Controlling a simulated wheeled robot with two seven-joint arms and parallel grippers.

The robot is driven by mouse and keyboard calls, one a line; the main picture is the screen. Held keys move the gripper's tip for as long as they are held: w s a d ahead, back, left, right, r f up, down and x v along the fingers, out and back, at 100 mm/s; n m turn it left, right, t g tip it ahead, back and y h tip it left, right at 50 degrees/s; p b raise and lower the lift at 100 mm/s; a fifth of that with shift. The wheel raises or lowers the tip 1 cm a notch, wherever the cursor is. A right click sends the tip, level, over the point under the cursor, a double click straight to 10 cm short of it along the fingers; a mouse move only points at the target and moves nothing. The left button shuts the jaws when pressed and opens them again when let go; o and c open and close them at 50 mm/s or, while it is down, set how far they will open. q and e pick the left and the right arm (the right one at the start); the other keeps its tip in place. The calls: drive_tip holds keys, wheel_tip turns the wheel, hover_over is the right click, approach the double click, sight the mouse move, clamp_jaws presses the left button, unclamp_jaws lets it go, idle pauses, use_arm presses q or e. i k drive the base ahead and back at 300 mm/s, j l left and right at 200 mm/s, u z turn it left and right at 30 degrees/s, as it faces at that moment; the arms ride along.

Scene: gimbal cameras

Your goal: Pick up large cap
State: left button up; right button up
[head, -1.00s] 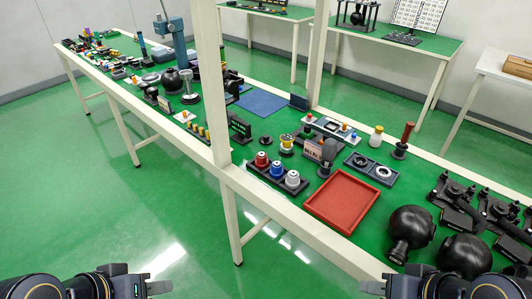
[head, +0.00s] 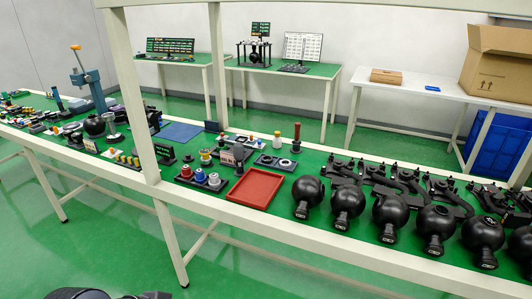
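No part is clearly identifiable as the large cap at this size. A dark two-pocket tray (head: 276,167) on the bench holds a dark round part (head: 266,159) and a white ring-shaped part (head: 285,163). A dark rack (head: 190,179) holds a red-topped, a blue-topped and a white-topped round part. A red tray (head: 247,200) stands in front of the two-pocket tray and looks empty. Only a dark part of my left arm shows at the bottom left edge, well short of the bench; its fingers cannot be made out. My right gripper is out of view.
Several black ball-shaped housings (head: 348,205) line the right front of the green bench (head: 222,216), with black arm assemblies behind. White posts (head: 136,95) rise from the bench. A cardboard box (head: 497,65) stands on a white table at the back right. Green floor lies in front.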

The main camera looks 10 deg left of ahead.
sight(188, 158)
drive_tip(key=j+z, duration=0.25)
drive_tip(key=z, duration=0.25)
drive_tip(key=i+j+z, duration=0.1)
drive_tip(key=j+z, duration=0.2)
drive_tip(key=z, duration=0.15)
drive_tip(key=j+z, duration=0.25)
drive_tip(key=z, duration=0.25)
drive_tip(key=j+z, duration=0.25)
drive_tip(key=z, duration=0.25)
drive_tip(key=k+j, duration=0.15)
drive_tip(key=j, duration=0.25)
drive_tip(key=k+j, duration=0.2)
drive_tip(key=j, duration=0.2)
drive_tip(key=k+j, duration=0.15)
drive_tip(key=j, duration=0.25)
drive_tip(key=k+j, duration=0.2)
drive_tip(key=j, duration=0.25)
drive_tip(key=k+j, duration=0.15)
drive_tip(key=j, duration=0.25)
drive_tip(key=k+j, duration=0.2)
drive_tip(key=j, duration=0.2)
drive_tip(key=k+j, duration=0.15)
drive_tip(key=j, duration=0.25)
drive_tip(key=k+j, duration=0.2)
drive_tip(key=j, duration=0.8)
